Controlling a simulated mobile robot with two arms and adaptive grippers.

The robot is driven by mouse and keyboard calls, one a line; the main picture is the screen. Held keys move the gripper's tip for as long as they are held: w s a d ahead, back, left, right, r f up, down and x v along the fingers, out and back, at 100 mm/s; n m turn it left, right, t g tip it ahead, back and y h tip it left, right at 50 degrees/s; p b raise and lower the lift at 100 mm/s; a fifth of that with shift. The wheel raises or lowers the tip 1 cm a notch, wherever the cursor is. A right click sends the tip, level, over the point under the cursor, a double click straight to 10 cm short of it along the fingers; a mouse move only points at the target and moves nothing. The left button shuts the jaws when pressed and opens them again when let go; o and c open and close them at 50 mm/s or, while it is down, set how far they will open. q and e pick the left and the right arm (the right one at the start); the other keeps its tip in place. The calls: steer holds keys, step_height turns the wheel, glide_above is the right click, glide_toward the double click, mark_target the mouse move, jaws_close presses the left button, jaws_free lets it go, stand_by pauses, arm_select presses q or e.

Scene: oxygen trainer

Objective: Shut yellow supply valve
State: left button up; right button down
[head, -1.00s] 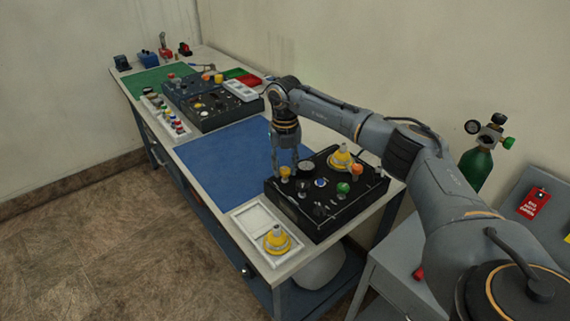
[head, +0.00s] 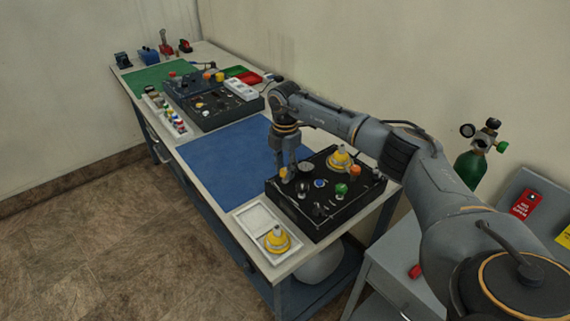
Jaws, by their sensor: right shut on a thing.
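The black trainer panel (head: 322,222) sits on the near end of the bench, with several knobs and fittings on its top. The yellow supply valve (head: 283,172) is a small yellow knob at the panel's left corner. My right gripper (head: 285,174) points down over that corner, its fingers shut around the yellow knob and partly hiding it. A larger yellow cone-shaped fitting (head: 340,161) stands at the panel's back, with an orange knob (head: 354,172) and a green knob (head: 341,189) near it. My left gripper is not in view.
A white tray (head: 246,225) with a second yellow cone-shaped fitting (head: 276,240) lies in front of the panel. A blue mat (head: 230,160) is clear on the left. A green cylinder (head: 470,170) stands at the right by a grey cabinet.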

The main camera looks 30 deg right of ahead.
mark_target(285, 170)
steer(key=m+p, duration=0.1)
steer(key=m, duration=0.1)
steer(key=m+p, duration=0.1)
steer(key=m, duration=0.1)
steer(key=shift+r+m, duration=0.2)
steer(key=shift+m, duration=0.1)
steer(key=m+p, duration=0.2)
steer(key=m, duration=0.3)
steer(key=shift+f, duration=0.1)
steer(key=shift+m, duration=0.3)
steer(key=c, duration=1)
jaws_free()
step_height(285, 170, up, 12)
steer(key=shift+f, duration=0.1)
